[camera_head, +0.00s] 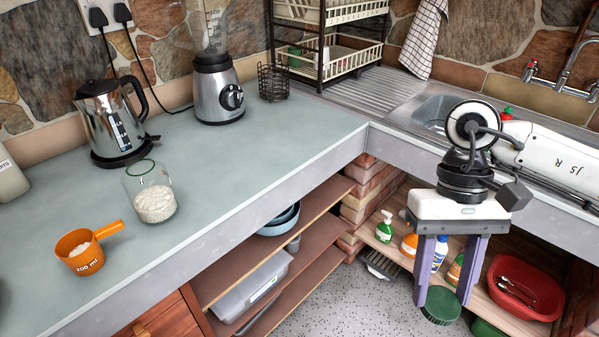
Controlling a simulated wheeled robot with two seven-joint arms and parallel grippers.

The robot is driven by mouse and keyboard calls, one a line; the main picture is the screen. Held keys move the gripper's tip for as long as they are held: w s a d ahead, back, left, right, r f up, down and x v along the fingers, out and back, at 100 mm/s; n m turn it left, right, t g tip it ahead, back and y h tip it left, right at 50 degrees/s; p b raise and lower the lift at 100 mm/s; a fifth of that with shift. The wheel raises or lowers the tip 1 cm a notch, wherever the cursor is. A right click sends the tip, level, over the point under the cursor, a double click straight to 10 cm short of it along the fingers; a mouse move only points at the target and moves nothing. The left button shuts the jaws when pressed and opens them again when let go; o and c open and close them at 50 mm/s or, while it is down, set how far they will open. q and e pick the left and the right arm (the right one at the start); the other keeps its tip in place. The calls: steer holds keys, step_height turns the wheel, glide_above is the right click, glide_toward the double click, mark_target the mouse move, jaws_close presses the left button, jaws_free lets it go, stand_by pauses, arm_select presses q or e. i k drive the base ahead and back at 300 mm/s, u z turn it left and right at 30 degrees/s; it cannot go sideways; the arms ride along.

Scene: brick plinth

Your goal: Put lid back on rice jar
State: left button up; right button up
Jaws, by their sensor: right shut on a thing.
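The rice jar (152,193) is clear glass with a green rim and white rice in its lower part. It stands upright on the counter at the left, with its top open. My right gripper (443,302) hangs at the right, pointing down, its two purple fingers shut on the round dark green lid (441,308). The lid is held in front of the counter, over the lower shelf and floor area in the picture, well apart from the jar. My left gripper is out of view.
An orange measuring cup (85,249) with white contents stands near the jar. A kettle (112,122) and a blender (217,90) stand behind. The counter (255,145) right of the jar is clear. Its front edge lies between jar and lid.

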mark_target(146, 182)
steer(key=z, duration=1.05)
steer(key=i, duration=2.1)
steer(key=u, duration=3.85)
